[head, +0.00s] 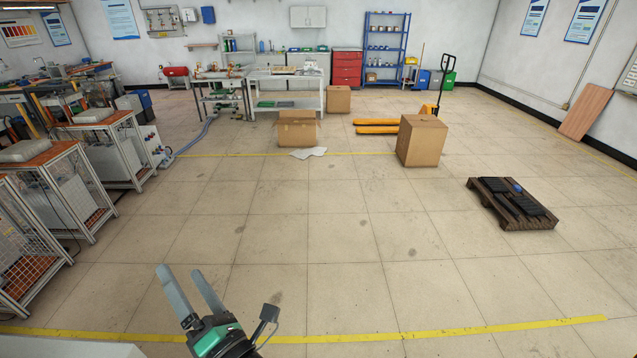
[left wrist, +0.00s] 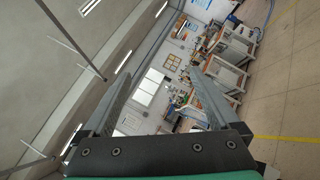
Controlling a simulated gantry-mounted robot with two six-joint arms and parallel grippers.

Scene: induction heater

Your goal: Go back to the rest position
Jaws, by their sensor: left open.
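My left gripper (head: 190,290) is at the lower left of the head view, held above the floor (head: 330,270). Its two grey fingers are apart, with nothing between them. The left wrist view shows the same open fingers of the left gripper (left wrist: 165,95), with the wall, windows and workbenches far behind them. My right gripper is not in either view.
Wire-sided carts (head: 35,225) line the left. A wooden pallet (head: 535,224) with dark pieces lies at the right. A cardboard box (head: 421,142) stands by an orange pallet jack (head: 376,127). A yellow line (head: 450,332) crosses the near floor. The middle floor is clear.

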